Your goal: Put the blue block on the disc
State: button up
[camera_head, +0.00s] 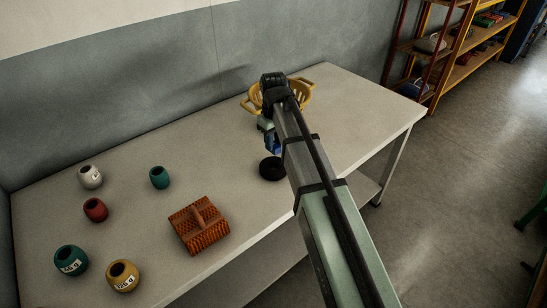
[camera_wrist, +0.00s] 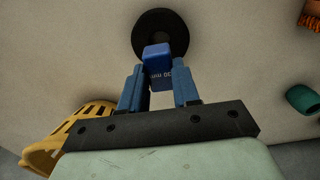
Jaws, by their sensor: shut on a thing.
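The blue block (camera_wrist: 158,72) is between the blue fingers of my gripper (camera_wrist: 158,82), which is shut on it. The disc (camera_wrist: 175,22) is black and round with a centre mark, and lies flat on the table. In the wrist view the block's end overlaps the disc's near part. In the head view my gripper (camera_head: 271,140) and the block (camera_head: 275,147) appear just beyond and above the disc (camera_head: 272,168). My arm partly hides the block there, and the gap between block and disc is hard to judge.
A yellow slotted basket (camera_head: 298,94) stands behind my gripper; it also shows in the wrist view (camera_wrist: 72,128). A green pot (camera_head: 159,177), several other pots and an orange-brown brush (camera_head: 199,226) stand on the table (camera_head: 130,220) to the left. The table's right side is clear.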

jog(key=shift+f, duration=3.3)
jog(key=shift+f, duration=0.1)
jog(key=o, duration=1)
jog(key=shift+o, duration=0.2)
notch_tip(320, 180, up, 12)
jog(key=shift+r, duration=0.15)
